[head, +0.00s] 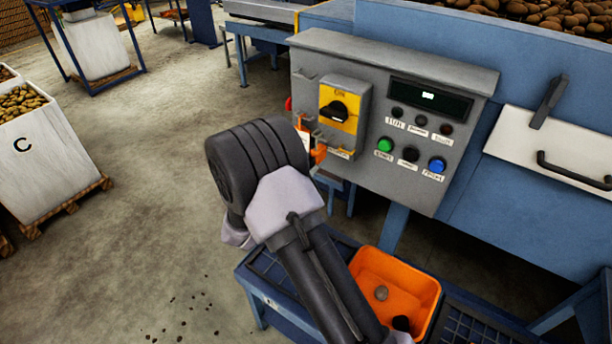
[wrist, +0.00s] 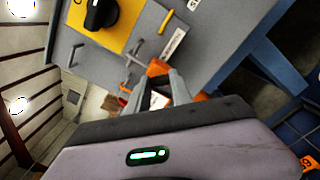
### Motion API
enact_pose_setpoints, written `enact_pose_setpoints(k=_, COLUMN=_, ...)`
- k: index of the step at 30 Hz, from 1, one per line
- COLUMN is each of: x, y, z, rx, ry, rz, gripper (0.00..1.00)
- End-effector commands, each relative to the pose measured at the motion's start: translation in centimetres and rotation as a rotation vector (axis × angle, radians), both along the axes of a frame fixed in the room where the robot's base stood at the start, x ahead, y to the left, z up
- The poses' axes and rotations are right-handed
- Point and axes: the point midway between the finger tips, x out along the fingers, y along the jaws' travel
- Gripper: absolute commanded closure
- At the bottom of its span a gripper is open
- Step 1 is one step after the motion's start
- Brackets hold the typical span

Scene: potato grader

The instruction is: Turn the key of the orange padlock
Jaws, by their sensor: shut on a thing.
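The orange padlock (head: 319,153) hangs at the lower left of the grey control box, below the yellow plate with the black rotary switch (head: 339,110). In the wrist view the padlock (wrist: 157,67) shows as an orange patch just beyond my fingertips. My gripper (wrist: 158,82) reaches up to the padlock, its two grey fingers close together at its face. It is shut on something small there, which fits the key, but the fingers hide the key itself. In the head view my wrist covers the fingers and part of the padlock.
The control box (head: 440,65) carries a display and several buttons, including green (head: 385,145) and blue (head: 437,165). An orange bin (head: 420,290) with small items stands below on a blue stand. Metal hasp parts (wrist: 135,60) sit close beside my fingers. Open floor lies left.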

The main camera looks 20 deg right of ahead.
Motion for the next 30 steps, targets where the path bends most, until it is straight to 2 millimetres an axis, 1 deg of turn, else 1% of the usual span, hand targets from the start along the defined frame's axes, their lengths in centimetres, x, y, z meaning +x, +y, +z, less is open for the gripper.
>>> enact_pose_setpoints(k=1, x=-0.01, y=-0.01, z=-0.63, rx=0.022, ry=-0.035, rz=-0.001, gripper=1.0)
enact_pose_setpoints(k=18, x=-0.03, y=-0.01, z=-0.68, rx=0.305, ry=-0.46, rz=-0.001, gripper=1.0)
enact_pose_setpoints(k=24, x=-0.04, y=-0.02, z=-0.54, rx=0.375, ry=-0.566, rz=-0.001, gripper=1.0)
enact_pose_setpoints(k=30, x=-0.04, y=-0.01, z=-0.33, rx=0.419, ry=-0.632, rz=-0.001, gripper=1.0)
